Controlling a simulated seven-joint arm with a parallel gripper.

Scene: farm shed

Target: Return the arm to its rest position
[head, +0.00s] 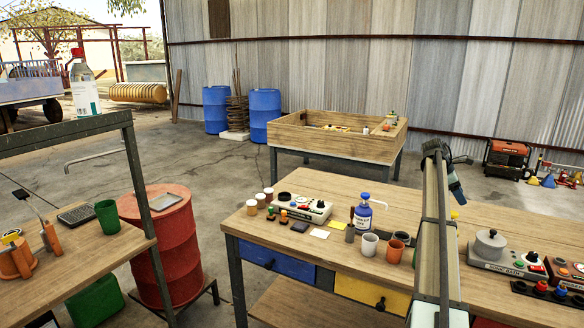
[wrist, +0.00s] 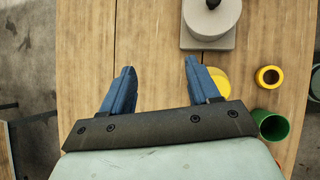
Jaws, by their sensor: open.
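My gripper (wrist: 160,66) shows in the wrist view with two blue fingers spread apart and nothing between them. Bare wooden bench top (wrist: 150,35) lies below it. In the wrist view a grey round weight-like thing with a black knob (wrist: 208,18) sits on a square base ahead of the right finger. A yellow round thing (wrist: 219,84) is partly hidden by that finger.
A yellow ring (wrist: 269,76) and green cup (wrist: 272,125) lie to the right. On the workbench stand a blue-capped bottle (head: 363,214), white cup (head: 369,245), brown cup (head: 395,250) and grey-lidded device (head: 490,248). A red drum (head: 165,250) stands left.

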